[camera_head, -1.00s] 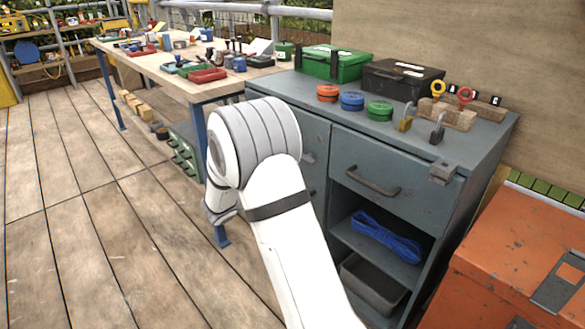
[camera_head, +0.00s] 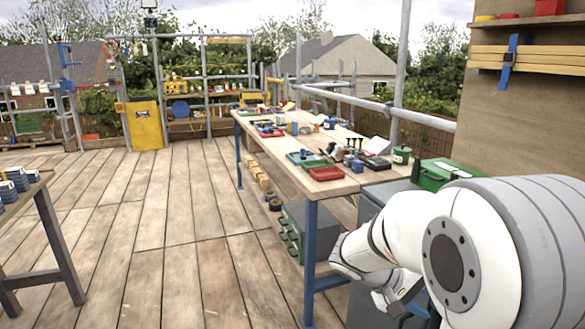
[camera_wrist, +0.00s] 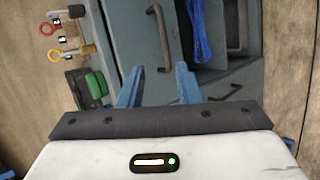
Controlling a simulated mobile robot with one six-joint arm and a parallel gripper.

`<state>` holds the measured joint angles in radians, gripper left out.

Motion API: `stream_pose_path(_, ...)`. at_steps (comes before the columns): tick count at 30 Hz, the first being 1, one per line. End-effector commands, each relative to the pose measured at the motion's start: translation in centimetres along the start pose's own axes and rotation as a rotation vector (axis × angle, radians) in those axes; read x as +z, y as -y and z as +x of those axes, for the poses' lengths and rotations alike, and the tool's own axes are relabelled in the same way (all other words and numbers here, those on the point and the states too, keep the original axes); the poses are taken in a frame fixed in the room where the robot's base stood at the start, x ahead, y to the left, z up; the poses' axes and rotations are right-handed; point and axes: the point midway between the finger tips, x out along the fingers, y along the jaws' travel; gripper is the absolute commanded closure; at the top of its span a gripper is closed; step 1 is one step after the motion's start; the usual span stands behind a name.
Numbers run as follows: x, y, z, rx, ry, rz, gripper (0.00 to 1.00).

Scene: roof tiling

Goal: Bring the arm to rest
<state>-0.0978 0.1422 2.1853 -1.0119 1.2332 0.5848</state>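My white and grey arm (camera_head: 450,240) stands bent at the right of the head view, in front of the workbench end and the cabinet. My gripper (camera_wrist: 160,70) shows two blue fingers apart in the wrist view, with nothing between them. The gripper also shows partly at the lower right of the head view (camera_head: 402,306), where its fingertips are hard to make out. Beyond the fingers in the wrist view is the grey-blue cabinet (camera_wrist: 140,30), seen turned on its side.
The workbench (camera_head: 340,187) holds trays and tools. A green case (camera_head: 440,172) stands on the cabinet behind my arm. A table (camera_head: 45,235) is at the left edge. Wooden floor (camera_head: 175,240) between them is clear. Blue rope (camera_wrist: 202,30) lies in the cabinet.

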Motion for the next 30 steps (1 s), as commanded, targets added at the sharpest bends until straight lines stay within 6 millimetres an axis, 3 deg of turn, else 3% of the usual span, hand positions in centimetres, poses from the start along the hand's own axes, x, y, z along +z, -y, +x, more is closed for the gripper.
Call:
stream_pose_path(1,2.2,-2.3,-2.5,-0.081,0.004,0.014,0.69)
stream_pose_path(6,7.7,-3.8,-7.6,-0.361,-0.013,0.041,0.69)
stream_pose_path(12,12.3,-5.3,-14.6,-0.663,-0.115,0.098,0.69)
stream_pose_path(16,14.1,-6.0,-18.3,-0.806,-0.194,0.139,0.69)
stream_pose_path(21,15.0,-6.4,-20.7,-0.903,-0.264,0.173,0.69)
stream_pose_path(30,15.1,-6.2,-21.0,-0.923,-0.276,0.180,0.69)
